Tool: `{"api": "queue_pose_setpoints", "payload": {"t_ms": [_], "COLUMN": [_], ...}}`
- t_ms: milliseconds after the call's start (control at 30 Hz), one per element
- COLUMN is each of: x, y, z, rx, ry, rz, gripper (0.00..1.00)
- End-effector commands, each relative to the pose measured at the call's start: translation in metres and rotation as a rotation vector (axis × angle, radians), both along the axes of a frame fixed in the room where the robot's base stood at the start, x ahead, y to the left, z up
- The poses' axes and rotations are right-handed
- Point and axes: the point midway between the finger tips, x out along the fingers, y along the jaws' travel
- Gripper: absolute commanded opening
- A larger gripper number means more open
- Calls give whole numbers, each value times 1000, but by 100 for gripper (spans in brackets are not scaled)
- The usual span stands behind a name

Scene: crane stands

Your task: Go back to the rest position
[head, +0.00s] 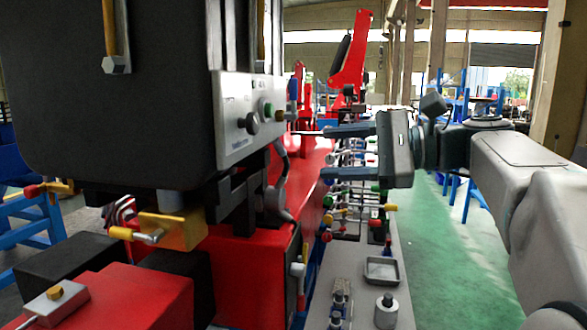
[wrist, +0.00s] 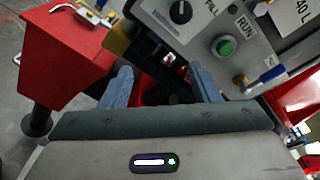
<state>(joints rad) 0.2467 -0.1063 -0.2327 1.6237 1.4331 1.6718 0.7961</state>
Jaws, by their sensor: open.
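My gripper (head: 323,152) is at the middle of the head view, its two fingers pointing left toward the black machine. The fingers are apart with nothing held between them. In the wrist view the two blue-grey fingers (wrist: 161,82) are also spread, with dark and red machine parts beyond the gap. The grey control panel (head: 250,120) is just left of my fingertips in the head view. In the wrist view the panel fills the top, with a black knob (wrist: 180,11), a green button (wrist: 225,46) marked RUN and a blue-tipped lever (wrist: 264,78).
The black machine body (head: 110,90) and red housing (head: 240,270) fill the left. A grey bench (head: 355,262) with a small tray (head: 382,270) and colored-handled valves lies below my gripper. A red crane arm (head: 351,55) stands behind. Green floor (head: 450,260) is clear at right.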

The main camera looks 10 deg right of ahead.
Motion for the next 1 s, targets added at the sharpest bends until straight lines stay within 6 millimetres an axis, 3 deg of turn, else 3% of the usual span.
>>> {"api": "queue_pose_setpoints", "payload": {"t_ms": [133,300,500,600,800,1000], "x": [-10,-37,-84,-107,-136,-144], "y": [23,34,24,13,-10,-19], "z": [-75,-168,-264,-301,-346,-359], "rx": [-242,-589,-1022,-1229,-1513,-1611], "ry": [31,12,-101,-193,-371,-449], "rz": [-8,53,241,374,620,725], "gripper": [56,56,56,56,56,56]}}
